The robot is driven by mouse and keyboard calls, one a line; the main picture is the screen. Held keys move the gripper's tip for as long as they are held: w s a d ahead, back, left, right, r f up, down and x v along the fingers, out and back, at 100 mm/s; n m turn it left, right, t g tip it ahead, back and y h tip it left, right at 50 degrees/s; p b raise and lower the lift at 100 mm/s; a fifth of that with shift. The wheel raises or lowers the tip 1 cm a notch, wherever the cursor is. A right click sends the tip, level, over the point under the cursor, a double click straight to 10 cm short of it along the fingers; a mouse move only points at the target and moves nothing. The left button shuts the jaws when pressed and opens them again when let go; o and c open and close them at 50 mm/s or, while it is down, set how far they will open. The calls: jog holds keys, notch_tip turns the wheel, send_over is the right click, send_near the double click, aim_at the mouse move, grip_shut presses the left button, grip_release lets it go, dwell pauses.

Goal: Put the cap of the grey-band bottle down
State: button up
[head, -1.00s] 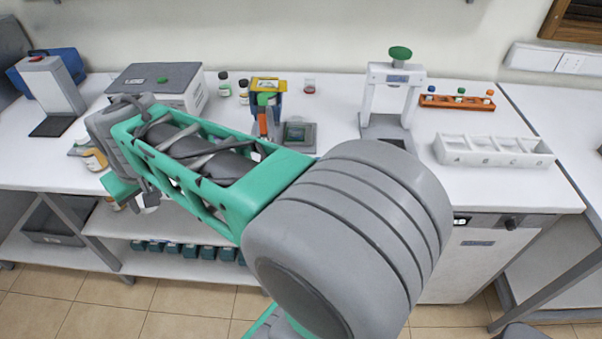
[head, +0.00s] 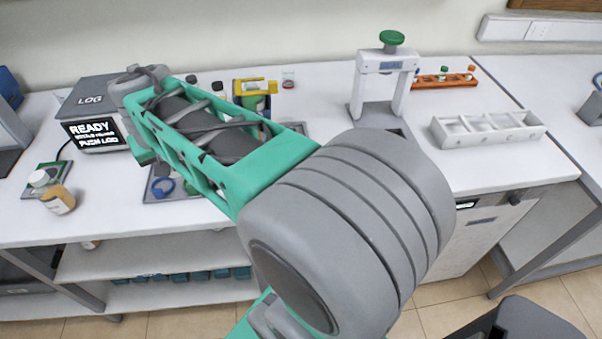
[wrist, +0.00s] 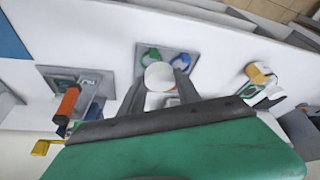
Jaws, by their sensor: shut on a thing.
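In the wrist view a round white cap (wrist: 159,76) sits between the dark fingertips of my gripper (wrist: 160,84), which is shut on it. The cap is above a grey tray (wrist: 143,66) with a green ring and a blue ring on it. In the head view my arm hides the fingertips and the cap; part of the grey tray (head: 153,196) shows under the arm. An amber bottle (head: 58,199) stands to the left of the tray and also shows at the right in the wrist view (wrist: 260,74). I cannot make out a grey band on it.
A grey box with a lit READY screen (head: 95,133) stands behind the bottle. A yellow-and-blue holder (head: 251,87), a white stand with a green knob (head: 386,67), an orange rack (head: 440,81) and a white compartment tray (head: 485,128) are farther right. The bench front is clear.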

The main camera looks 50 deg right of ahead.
jog(key=s+d+f+m+g+h+b, duration=0.1)
jog(key=s+d+m+b, duration=0.1)
jog(key=s+d+m, duration=0.45)
jog(key=s+d+f+m+g+h+b, duration=0.2)
jog(key=s+d+m, duration=0.2)
jog(key=d, duration=0.5)
jog(key=s+d+f+m+g+y+b, duration=0.1)
jog(key=s+d+m+g+b, duration=0.35)
jog(key=s+m, duration=0.75)
jog(key=shift+n+t, duration=0.35)
jog(key=shift+n, duration=0.5)
jog(key=d+f, duration=0.3)
jog(key=d, duration=0.1)
jog(key=s+d+f, duration=0.1)
jog(key=d+f, duration=0.2)
jog(key=d, duration=0.2)
jog(key=d+f, duration=0.3)
jog(key=d, duration=0.2)
jog(key=shift+s+f, duration=0.2)
jog(key=shift+s, duration=0.15)
jog(key=f, duration=0.2)
jog(key=shift+d+f, duration=0.2)
jog(key=shift+f, duration=0.65)
jog(key=o, duration=1.3)
